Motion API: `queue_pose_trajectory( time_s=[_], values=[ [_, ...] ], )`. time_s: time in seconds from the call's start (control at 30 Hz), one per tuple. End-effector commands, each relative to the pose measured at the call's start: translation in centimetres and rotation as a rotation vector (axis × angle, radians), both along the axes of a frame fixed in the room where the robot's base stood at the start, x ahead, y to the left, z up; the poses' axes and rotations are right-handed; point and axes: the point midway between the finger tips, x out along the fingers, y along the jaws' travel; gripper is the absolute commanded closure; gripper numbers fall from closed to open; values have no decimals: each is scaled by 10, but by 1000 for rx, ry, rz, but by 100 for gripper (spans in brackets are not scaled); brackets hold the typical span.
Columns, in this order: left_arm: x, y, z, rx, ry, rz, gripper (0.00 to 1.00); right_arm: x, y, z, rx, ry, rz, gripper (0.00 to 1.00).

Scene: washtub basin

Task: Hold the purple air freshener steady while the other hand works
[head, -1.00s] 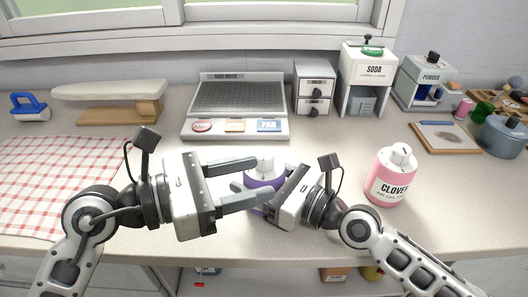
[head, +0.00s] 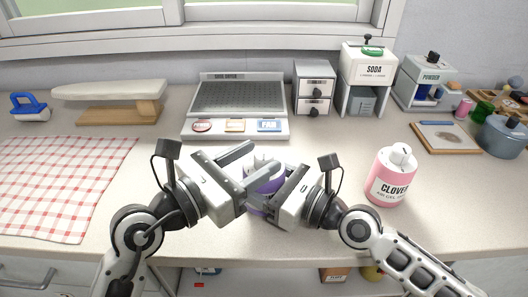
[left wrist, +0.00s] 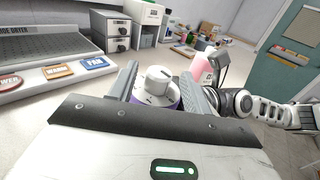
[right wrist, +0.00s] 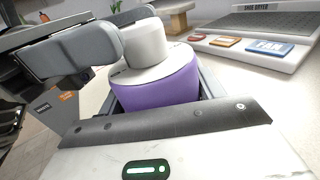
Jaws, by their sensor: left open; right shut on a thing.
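The purple air freshener (head: 262,184) stands upright on the counter, with a white top and a white knob. It is partly hidden by both grippers in the head view. My right gripper (head: 267,190) is shut on its purple body (right wrist: 158,92), from the right side. My left gripper (head: 266,160) is open, its fingers on either side of the white knob (left wrist: 157,80) in the left wrist view. I cannot tell whether either left finger touches the knob.
A pink Clover air freshener (head: 391,178) stands to the right. A grey dryer tray (head: 238,100) with labelled buttons sits behind. A checked cloth (head: 55,185) lies on the left. The soda dispenser (head: 368,75) and small drawers (head: 314,88) line the back.

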Motion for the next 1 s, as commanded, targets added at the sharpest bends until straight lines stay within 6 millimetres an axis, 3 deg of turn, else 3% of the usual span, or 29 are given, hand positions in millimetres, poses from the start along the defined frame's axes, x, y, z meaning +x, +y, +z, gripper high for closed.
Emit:
queue_pose_trajectory(
  time_s=[0.2, 0.53, 0.57, 0.7, 1.0],
  values=[
    [15, -17, 0, -1, 1, 0, 51, 0, 0, 0, 0, 1, 0, 63],
    [18, -20, -1, 1, 0, 0, 51, 0, 0, 0, 0, 1, 0, 63],
    [18, -20, -1, 1, 0, 0, 56, 0, 0, 0, 0, 1, -1, 63],
    [17, -19, -1, 1, 1, 0, 94, 0, 0, -1, 0, 1, -1, 63],
    [17, -20, 0, 3, -2, -24, 95, 0, 0, -1, 0, 1, -1, 63]
  ],
)
